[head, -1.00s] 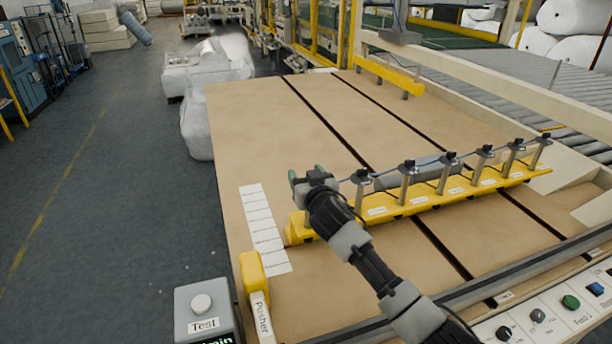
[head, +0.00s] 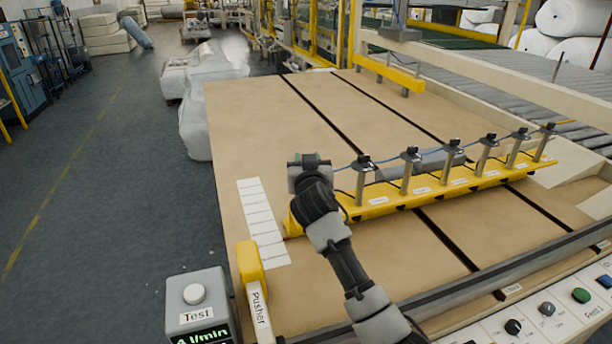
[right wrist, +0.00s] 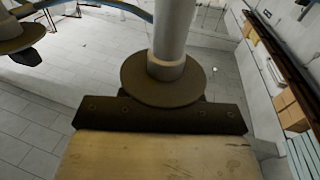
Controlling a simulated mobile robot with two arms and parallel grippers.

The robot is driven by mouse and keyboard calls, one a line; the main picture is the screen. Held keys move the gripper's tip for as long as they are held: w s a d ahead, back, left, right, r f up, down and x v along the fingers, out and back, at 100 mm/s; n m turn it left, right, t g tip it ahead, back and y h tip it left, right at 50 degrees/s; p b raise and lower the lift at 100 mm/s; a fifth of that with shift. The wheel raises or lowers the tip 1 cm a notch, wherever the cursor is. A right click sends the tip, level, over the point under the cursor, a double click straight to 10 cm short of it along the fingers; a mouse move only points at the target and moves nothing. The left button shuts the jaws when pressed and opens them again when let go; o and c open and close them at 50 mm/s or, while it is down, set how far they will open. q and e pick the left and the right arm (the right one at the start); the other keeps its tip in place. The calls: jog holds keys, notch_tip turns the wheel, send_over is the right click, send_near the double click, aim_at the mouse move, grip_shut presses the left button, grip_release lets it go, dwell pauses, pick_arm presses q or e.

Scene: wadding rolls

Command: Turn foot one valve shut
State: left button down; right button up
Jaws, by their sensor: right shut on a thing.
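A yellow bar (head: 395,205) lies across the brown table and carries a row of upright grey feet with black valve tops, such as the one (head: 363,162) just right of my gripper. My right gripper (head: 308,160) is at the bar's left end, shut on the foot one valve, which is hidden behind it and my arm. My left gripper is not in view.
A grey Test box (head: 197,305) with a lit green display, and the yellow Pusher lever (head: 250,265), stand at the table's front left. A control panel (head: 545,320) with knobs is at front right.

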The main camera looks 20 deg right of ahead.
jog(key=m+g+h+b, duration=0.4)
jog(key=g, duration=0.1)
jog(key=s+m+g+h+b, duration=0.1)
jog(key=m+g+h+b, duration=0.3)
jog(key=m+g+h, duration=0.1)
jog(key=d+m+g+h+b, duration=0.1)
jog(key=m+g+h+b, duration=0.3)
jog(key=m+g+h, duration=0.1)
jog(key=shift+s+r, duration=0.2)
jog(key=shift+r, duration=0.15)
jog(key=shift+f+m+g+p, duration=0.1)
jog(key=shift+m+g+p, duration=0.25)
jog(key=shift+g, duration=0.15)
jog(key=shift+s+d+f+g, duration=0.1)
jog(key=shift+g, duration=0.2)
jog(key=shift+f+m+g+p, duration=0.1)
jog(key=shift+m+g+p, duration=0.2)
jog(key=shift+m+p, duration=0.05)
jog(key=o, duration=0.9)
jog(key=shift+s, duration=0.1)
jog(key=shift+o, duration=0.2)
jog(key=shift+d+f, duration=0.1)
jog(key=shift+d, duration=0.05)
